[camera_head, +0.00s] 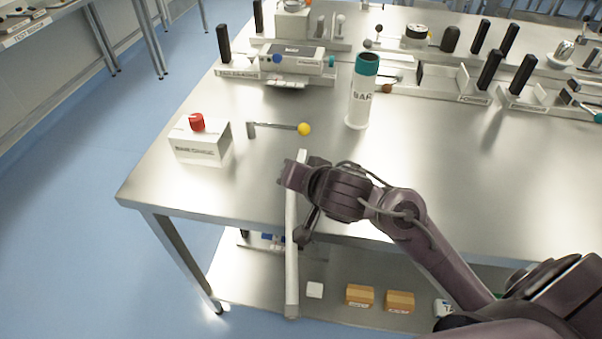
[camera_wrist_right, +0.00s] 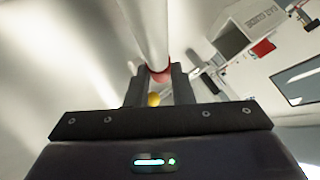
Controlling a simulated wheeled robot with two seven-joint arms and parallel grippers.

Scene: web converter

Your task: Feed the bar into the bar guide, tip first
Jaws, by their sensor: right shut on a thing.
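The bar (camera_head: 292,255) is a long, pale, straight rod. In the head view it runs steeply from above my right gripper (camera_head: 298,177) down past the table's front edge. My right gripper is shut on it near its upper end. In the right wrist view the bar (camera_wrist_right: 147,28) runs from the top edge to the fingers (camera_wrist_right: 157,88), with a red band or end between them. A white upright tube (camera_head: 361,100) marked BAR, with a teal rim, stands beyond the gripper to the right; it appears to be the bar guide. The bar is apart from it. My left gripper is not in view.
A white box (camera_head: 200,145) with a red knob stands at the table's left. A handle with a yellow ball (camera_head: 304,129) lies behind the gripper. Fixtures (camera_head: 292,58) line the back. Small boxes (camera_head: 360,295) sit on the lower shelf. The right-hand tabletop is clear.

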